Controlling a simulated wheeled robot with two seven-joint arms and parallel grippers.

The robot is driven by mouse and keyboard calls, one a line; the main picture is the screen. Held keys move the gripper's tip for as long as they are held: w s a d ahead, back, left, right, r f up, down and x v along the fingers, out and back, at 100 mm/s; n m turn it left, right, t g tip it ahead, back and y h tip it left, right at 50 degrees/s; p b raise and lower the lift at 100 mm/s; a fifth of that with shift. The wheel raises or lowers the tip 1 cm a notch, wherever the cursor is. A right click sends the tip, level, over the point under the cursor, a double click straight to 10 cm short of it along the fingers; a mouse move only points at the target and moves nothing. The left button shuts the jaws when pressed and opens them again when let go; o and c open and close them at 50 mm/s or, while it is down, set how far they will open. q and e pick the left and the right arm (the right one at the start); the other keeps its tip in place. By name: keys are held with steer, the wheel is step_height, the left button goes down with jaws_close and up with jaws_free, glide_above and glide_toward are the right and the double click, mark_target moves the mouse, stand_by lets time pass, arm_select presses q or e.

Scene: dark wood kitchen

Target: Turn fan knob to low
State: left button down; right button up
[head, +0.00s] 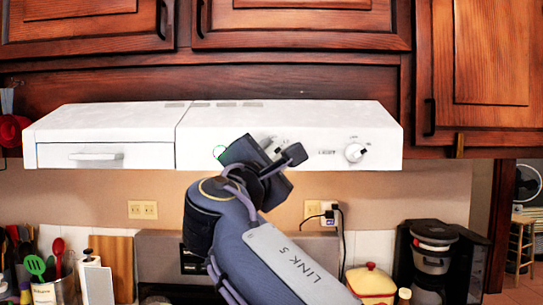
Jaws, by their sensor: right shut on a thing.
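The white range hood (110,125) hangs under the wooden cabinets. My right gripper (270,156) is up against the right half of its front panel. It is shut on the fan knob (272,147), of which only a small pale part shows between the dark fingers. The knob's pointer and most of its markings are hidden, so I cannot tell its setting. A second white knob (355,152), beside the LIGHT label, is uncovered to the right, apart from the gripper. My left gripper is out of view.
Wooden cabinets (300,25) are close above the hood. Below stand a utensil holder (66,291) at left, a red-lidded jar (371,283) and a coffee maker (433,255) at right. Wall outlets (143,210) are on the backsplash. Space in front of the hood's left half is clear.

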steer(key=o, duration=1)
steer(key=shift+c, duration=0.2)
steer(key=shift+s, duration=0.1)
steer(key=shift+s+a+f, duration=0.15)
steer(key=shift+s+f, duration=0.05)
steer(key=shift+s, duration=0.1)
steer(key=b+v, duration=0.2)
steer(key=v, duration=0.5)
steer(key=shift+b, duration=0.4)
